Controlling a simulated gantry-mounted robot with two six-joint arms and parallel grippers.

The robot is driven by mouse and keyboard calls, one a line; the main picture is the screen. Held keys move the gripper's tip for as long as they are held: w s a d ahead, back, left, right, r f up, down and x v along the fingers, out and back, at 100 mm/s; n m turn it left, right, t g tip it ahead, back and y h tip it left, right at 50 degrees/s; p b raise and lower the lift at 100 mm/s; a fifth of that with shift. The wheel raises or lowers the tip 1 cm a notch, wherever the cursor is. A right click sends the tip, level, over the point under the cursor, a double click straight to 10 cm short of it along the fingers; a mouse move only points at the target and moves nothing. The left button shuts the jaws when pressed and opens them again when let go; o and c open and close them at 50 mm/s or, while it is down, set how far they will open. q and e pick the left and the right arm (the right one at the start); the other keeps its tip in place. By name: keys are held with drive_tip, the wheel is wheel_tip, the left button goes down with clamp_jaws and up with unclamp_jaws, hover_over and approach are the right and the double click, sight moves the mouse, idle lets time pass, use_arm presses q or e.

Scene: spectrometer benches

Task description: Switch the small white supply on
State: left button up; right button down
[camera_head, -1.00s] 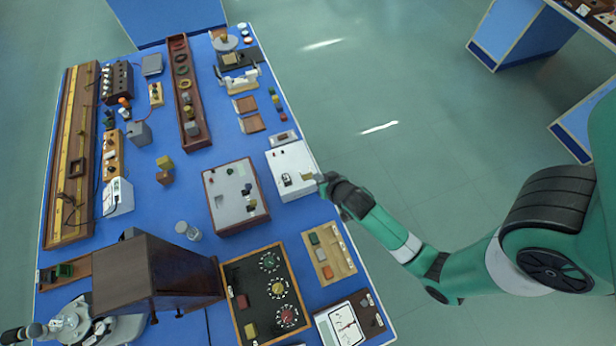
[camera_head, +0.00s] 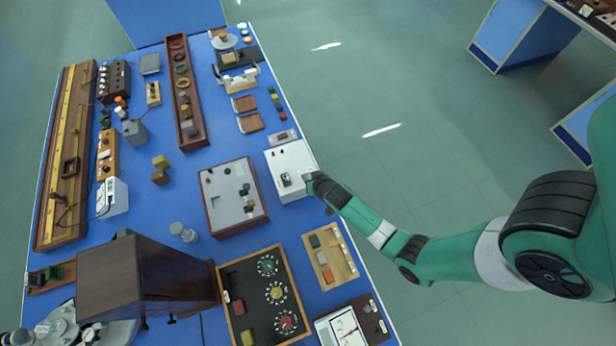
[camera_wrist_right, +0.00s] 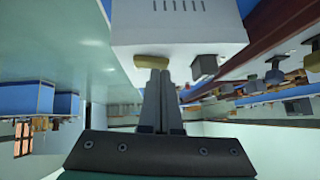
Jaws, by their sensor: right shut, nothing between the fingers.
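The small white supply (camera_head: 287,160) is a white box at the right edge of the blue bench, with a dark switch-like part and a red terminal on top. My right gripper (camera_head: 310,177) is at its right side, fingers pointing at it. In the right wrist view the white box (camera_wrist_right: 180,28) fills the upper middle, with vent slots. A yellowish knob (camera_wrist_right: 152,62) on it lies right at the tips of my shut, empty right gripper (camera_wrist_right: 160,75); I cannot tell whether they touch. A grey block-shaped part (camera_wrist_right: 204,66) is beside it.
A larger grey-topped panel box (camera_head: 232,195) stands left of the supply. A wooden block board (camera_head: 330,256) and a dark dial board (camera_head: 240,282) are nearer the front. The floor to the right is clear beyond the bench edge.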

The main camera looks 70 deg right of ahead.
drive_tip(key=shift+f+b, duration=0.45)
drive_tip(key=shift+f, duration=0.05)
drive_tip(key=shift+a+r, duration=0.1)
drive_tip(key=shift+a, duration=0.1)
drive_tip(key=shift+s+d, duration=0.1)
drive_tip(key=shift+s+d+p, duration=0.3)
drive_tip(key=shift+s+p, duration=0.05)
drive_tip(key=shift+p, duration=0.25)
drive_tip(key=shift+s+d, duration=0.15)
drive_tip(key=shift+d, duration=0.05)
